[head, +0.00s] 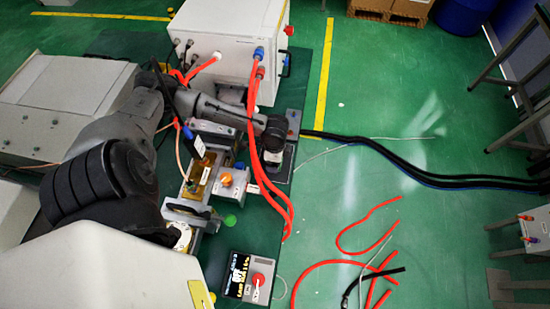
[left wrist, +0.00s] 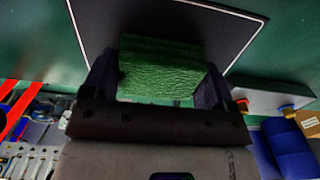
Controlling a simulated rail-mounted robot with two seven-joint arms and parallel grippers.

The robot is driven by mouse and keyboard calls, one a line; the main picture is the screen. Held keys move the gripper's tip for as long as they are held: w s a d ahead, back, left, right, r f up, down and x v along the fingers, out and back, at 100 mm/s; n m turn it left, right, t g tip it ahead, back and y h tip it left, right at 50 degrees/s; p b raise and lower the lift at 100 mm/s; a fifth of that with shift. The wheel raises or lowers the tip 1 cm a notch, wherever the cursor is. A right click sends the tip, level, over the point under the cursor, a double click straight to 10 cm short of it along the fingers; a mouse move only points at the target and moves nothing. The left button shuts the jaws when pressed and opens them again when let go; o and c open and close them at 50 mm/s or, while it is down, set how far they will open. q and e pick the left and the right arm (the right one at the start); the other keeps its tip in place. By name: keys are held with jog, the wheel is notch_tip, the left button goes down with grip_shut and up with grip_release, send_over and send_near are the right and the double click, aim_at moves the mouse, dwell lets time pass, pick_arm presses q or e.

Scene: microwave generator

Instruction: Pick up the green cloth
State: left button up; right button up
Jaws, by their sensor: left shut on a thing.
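The green cloth (left wrist: 160,70) shows in the left wrist view as a thick, textured green block. It sits between the two dark fingers of my left gripper (left wrist: 158,82), which is shut on it. In the head view my left arm reaches in from the left, and its gripper (head: 277,140) is at the right edge of the green bench, beside the white box. I cannot make out the cloth in the head view. My right gripper is not in view.
A dark panel with a pale outline (left wrist: 190,22) lies beyond the cloth. A white box (head: 225,45) with red hoses (head: 262,150) stands by the arm. A small display box (head: 248,277) sits at the front. Black cables (head: 400,165) cross the green floor.

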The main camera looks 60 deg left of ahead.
pick_arm(q)
jog(key=shift+c, duration=0.8)
jog(key=shift+r, duration=0.15)
jog(key=shift+r, duration=0.3)
notch_tip(320, 180, up, 4)
jog(key=shift+f+p, duration=0.2)
jog(key=shift+p, duration=0.5)
jog(key=s+d+r+p, duration=0.1)
jog(key=s+d+r, duration=0.1)
jog(key=d, duration=0.3)
jog(key=s+d+r+p, duration=0.1)
jog(key=s+d+r, duration=0.1)
jog(key=d+r, duration=0.2)
jog(key=shift+s+d+r, duration=0.25)
jog(key=shift+s+d, duration=0.15)
jog(key=shift+d, duration=0.4)
